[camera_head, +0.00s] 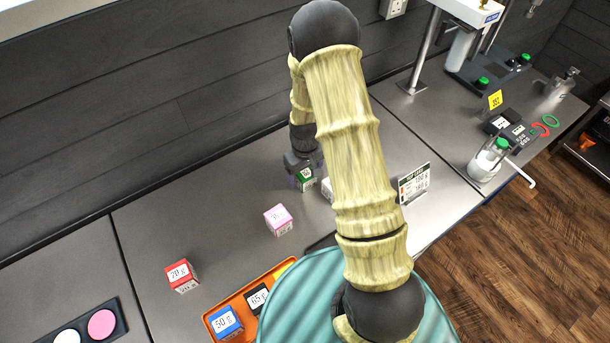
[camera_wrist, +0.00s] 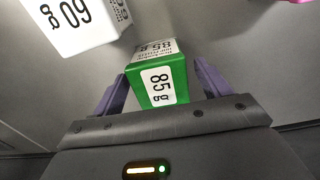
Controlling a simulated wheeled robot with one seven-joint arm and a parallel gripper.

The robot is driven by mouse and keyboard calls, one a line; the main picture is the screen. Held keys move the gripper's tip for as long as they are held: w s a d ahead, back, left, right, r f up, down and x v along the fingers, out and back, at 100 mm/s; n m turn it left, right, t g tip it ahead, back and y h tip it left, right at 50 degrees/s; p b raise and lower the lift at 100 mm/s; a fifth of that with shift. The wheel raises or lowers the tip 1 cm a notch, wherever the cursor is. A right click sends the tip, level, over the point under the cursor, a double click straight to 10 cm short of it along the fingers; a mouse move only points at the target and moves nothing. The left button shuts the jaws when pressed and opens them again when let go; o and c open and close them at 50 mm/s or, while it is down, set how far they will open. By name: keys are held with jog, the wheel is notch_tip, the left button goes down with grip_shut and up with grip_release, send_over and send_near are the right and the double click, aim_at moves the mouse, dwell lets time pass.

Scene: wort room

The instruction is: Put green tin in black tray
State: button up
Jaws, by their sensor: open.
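The green tin (camera_head: 306,184), labelled 85 g, stands on the grey counter by the back wall. In the wrist view the tin (camera_wrist: 146,78) sits between the two purple fingers of my gripper (camera_wrist: 160,84), with gaps visible at its sides. My gripper (camera_head: 304,166) is open and comes down around the tin in the head view. A dark flat edge (camera_head: 322,242) shows beside my arm; it may be the black tray, but my arm and the teal round surface hide most of it.
A white 60 g box (camera_wrist: 82,20) stands close to the tin. A pink box (camera_head: 278,220) and a red 70 g box (camera_head: 181,276) stand leftward. An orange tray (camera_head: 213,320) holds blue and black boxes. A sign card (camera_head: 413,184) stands right of my arm.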

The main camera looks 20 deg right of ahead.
aim_at(305, 171)
dwell(0.3)
jog(key=c, duration=1.2)
notch_tip(305, 171, up, 10)
jog(key=shift+b, duration=1.25)
